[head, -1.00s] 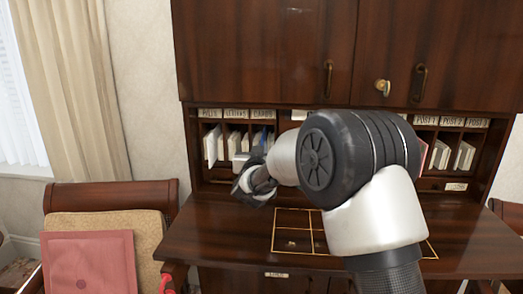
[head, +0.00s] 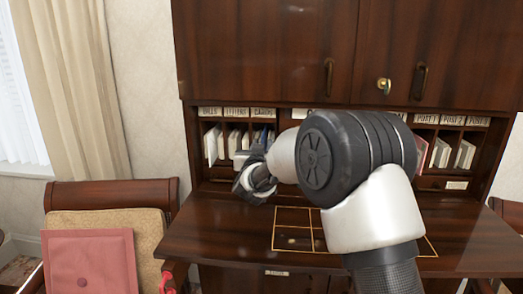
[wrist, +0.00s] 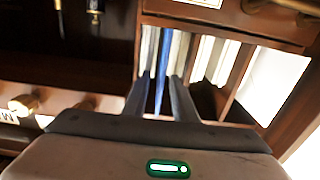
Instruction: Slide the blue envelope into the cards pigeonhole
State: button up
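The blue envelope (wrist: 162,62) stands on edge in the cards pigeonhole, beside pale cards (wrist: 177,52). Its near edge reaches back between the two fingers of my gripper (wrist: 159,92), with a narrow gap seen on each side, so the gripper looks open around it. In the head view a sliver of the blue envelope (head: 257,138) shows below the CARDS label (head: 263,112). My gripper (head: 243,163) is just in front of that pigeonhole; its fingertips are hard to make out there, and my arm hides the middle pigeonholes.
Left pigeonholes hold pale envelopes (head: 212,146); the right ones hold more mail (head: 464,155). The dark desk top (head: 215,235) has a gold-lined grid (head: 292,214) and is mostly clear. A cabinet (head: 265,50) overhangs.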

jog(key=s, duration=1.7)
jog(key=shift+s+a+b, duration=0.15)
jog(key=shift+a+b, duration=0.15)
